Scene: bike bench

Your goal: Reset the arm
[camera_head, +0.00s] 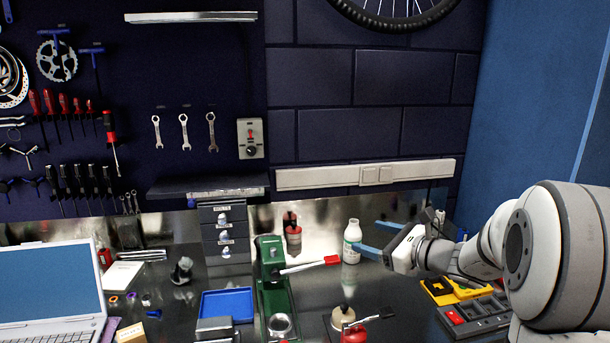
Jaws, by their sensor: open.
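My arm (480,250) reaches in from the right edge, over the right part of the bench. My gripper (362,237) points left, with its two blue fingers apart. A white bottle (352,243) stands upright at the fingers. In this view the fingers overlap or border the bottle, and I cannot tell whether they touch it. Nothing is clearly held.
A green vise-like tool (270,280) with a red-tipped lever (331,260) stands left of the bottle. A blue tray (228,304), small drawers (224,232) and a laptop (48,285) are further left. A yellow item (445,290) and dark organiser (476,318) lie beneath my arm.

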